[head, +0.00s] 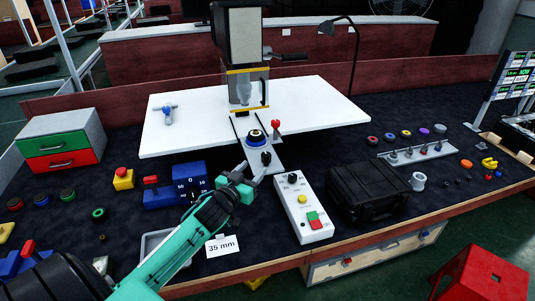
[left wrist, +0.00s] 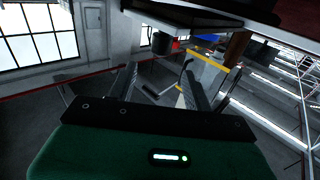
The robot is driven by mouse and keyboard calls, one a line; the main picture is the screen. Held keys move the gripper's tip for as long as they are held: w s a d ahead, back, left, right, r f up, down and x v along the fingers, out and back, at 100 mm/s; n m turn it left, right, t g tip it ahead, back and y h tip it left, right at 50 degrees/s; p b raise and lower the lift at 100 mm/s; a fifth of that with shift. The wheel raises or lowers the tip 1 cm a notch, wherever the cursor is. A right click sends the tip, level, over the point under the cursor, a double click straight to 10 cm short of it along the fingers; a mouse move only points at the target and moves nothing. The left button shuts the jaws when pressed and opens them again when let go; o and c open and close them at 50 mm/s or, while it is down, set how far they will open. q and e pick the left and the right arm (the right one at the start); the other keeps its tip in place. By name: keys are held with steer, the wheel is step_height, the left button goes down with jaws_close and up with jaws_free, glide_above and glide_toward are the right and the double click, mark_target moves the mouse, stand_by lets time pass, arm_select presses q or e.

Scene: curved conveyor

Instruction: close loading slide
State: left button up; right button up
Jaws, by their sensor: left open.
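The loading slide (head: 262,151) is a grey plate with dark rails that sticks out toward me from under the press (head: 245,85) on the white board. It carries a round dark fixture with a blue ring (head: 256,137) and a black knob (head: 266,158) near its front end. My left gripper (head: 256,174) is open at the slide's front end, just below the knob; I cannot tell whether it touches. In the left wrist view its two fingers (left wrist: 160,88) stand apart with nothing clearly held between them. My right gripper is not in view.
A red-knobbed lever (head: 276,127) stands right of the slide. A control box (head: 302,207) and a black case (head: 368,185) lie to the right. Blue blocks (head: 176,191) and a yellow-based red button (head: 123,179) are left. A "35 mm" card (head: 222,245) lies near the front edge.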

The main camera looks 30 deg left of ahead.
mark_target(264, 156)
arm_select(q)
steer(key=w, duration=0.2)
steer(key=w+p, duration=0.1)
steer(key=w, duration=0.5)
steer(key=shift+a+r+p, duration=0.1)
steer(key=shift+a+p, duration=0.2)
steer(key=shift+a, duration=0.05)
steer(key=shift+w, duration=0.7)
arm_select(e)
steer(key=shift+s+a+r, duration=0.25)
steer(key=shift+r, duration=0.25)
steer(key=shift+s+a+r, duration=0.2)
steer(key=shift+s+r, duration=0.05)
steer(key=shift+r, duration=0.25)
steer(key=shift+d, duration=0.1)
arm_select(q)
steer(key=shift+c, duration=0.9)
steer(key=shift+a, duration=0.1)
jaws_close()
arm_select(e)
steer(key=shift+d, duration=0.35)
